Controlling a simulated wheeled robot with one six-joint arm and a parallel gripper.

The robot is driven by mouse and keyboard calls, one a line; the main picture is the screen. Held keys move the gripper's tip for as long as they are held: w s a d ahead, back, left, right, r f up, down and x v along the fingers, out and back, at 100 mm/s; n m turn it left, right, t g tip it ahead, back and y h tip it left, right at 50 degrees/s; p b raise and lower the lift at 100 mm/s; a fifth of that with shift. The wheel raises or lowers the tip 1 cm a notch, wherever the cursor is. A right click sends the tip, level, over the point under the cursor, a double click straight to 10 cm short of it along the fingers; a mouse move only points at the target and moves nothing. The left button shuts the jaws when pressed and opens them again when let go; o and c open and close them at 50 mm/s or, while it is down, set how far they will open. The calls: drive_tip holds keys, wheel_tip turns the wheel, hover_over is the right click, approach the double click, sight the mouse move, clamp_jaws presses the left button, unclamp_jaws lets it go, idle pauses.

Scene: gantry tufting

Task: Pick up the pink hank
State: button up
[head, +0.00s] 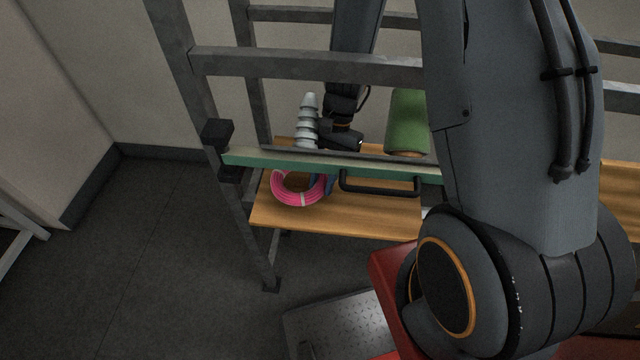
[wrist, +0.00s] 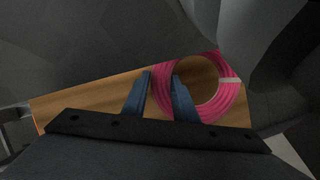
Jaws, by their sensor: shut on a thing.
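The pink hank (head: 287,197) is a ring of pink strands with a pale band, at the left end of a wooden shelf in the head view. In the wrist view the pink hank (wrist: 232,98) lies over the wood, to the right of centre. My gripper (wrist: 162,76) has its two blue fingers on either side of the ring's left part, with one finger inside the hole. It is shut on that part of the hank. In the head view the fingers are mostly hidden behind the green bar and the hank. I cannot tell whether the hank touches the shelf.
The wooden shelf (head: 345,215) sits inside a grey metal frame (head: 300,66). A green bar (head: 290,160) with a black handle (head: 380,191) crosses above it. A grey ribbed cone (head: 307,122) and a green roll (head: 406,122) stand behind the bar. Open floor lies left.

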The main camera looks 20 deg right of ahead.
drive_tip(key=w+d+b, duration=0.2)
drive_tip(key=w+d, duration=0.2)
drive_tip(key=w+d+r+b, duration=0.1)
drive_tip(key=w+d+b, duration=0.1)
drive_tip(key=w+d, duration=0.2)
drive_tip(key=w+d+b, duration=0.2)
drive_tip(key=w+d, duration=0.2)
drive_tip(key=shift+w+d+r, duration=0.15)
drive_tip(key=shift+w+d, duration=0.2)
drive_tip(key=shift+w, duration=0.05)
idle(0.3)
